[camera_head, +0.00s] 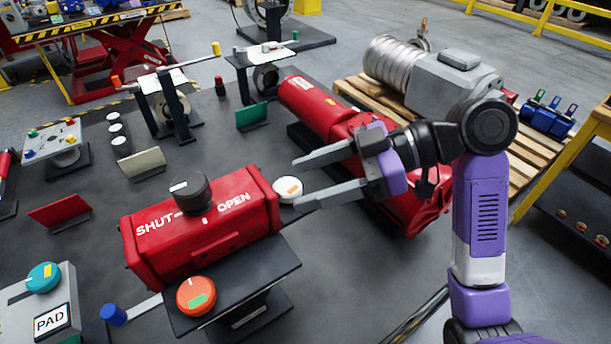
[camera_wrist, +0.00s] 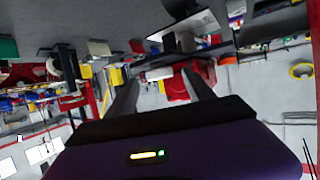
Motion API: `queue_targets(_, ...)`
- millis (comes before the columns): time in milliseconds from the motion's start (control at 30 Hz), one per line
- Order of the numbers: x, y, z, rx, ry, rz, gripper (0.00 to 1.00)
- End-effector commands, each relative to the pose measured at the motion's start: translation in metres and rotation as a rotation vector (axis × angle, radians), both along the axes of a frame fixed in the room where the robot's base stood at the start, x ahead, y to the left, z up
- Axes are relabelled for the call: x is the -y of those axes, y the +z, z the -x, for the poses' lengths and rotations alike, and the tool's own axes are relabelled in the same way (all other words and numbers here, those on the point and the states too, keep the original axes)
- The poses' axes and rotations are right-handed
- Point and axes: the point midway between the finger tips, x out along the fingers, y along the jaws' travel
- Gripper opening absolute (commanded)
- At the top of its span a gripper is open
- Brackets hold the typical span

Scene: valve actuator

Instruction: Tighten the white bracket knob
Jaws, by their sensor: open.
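A round white knob (camera_head: 288,189) with an orange mark sits at the right end of the red valve actuator box (camera_head: 200,228), which is lettered SHUT and OPEN. My gripper (camera_head: 300,184) is open and points left. In the head view its two grey fingertips lie just right of the knob, one above and one below it. I cannot tell from this view whether they touch it or differ in height. In the wrist view, both dark fingers (camera_wrist: 160,88) are spread, with red and white parts between and beyond them. I cannot clearly pick out the knob there.
A black knob (camera_head: 190,191) stands on top of the box, and an orange knob (camera_head: 196,295) sits in front. A large red cylinder (camera_head: 318,110) lies behind my gripper. A teal knob (camera_head: 43,277) is at lower left. A wooden pallet (camera_head: 365,95) is at right.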

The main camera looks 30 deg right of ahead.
Motion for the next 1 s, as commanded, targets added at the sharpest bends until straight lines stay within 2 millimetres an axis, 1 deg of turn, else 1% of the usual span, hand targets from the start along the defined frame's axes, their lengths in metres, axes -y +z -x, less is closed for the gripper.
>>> queue_targets(133,-0.0077,-0.0035,-0.0044,-0.001,0.000,0.001,0.62)
queue_targets(400,-0.0089,-0.0046,-0.0053,0.000,-0.001,0.000,0.62)
queue_targets(467,-0.0088,-0.0046,-0.0052,0.000,-0.001,0.000,0.52)
queue_targets(600,-0.0087,-0.0044,-0.0052,0.000,-0.001,0.000,0.24)
queue_targets(667,-0.0087,-0.0044,-0.0052,0.000,-0.001,0.000,0.13)
queue_targets(700,-0.0087,-0.0044,-0.0052,0.000,-0.001,0.000,0.05)
queue_targets(733,-0.0087,-0.0044,-0.0052,0.000,-0.001,0.000,0.00)
queue_targets(867,-0.0097,-0.0054,-0.0046,0.000,-0.019,0.000,0.00)
queue_targets(1000,-0.0121,-0.0068,-0.0021,0.002,-0.106,0.001,0.00)
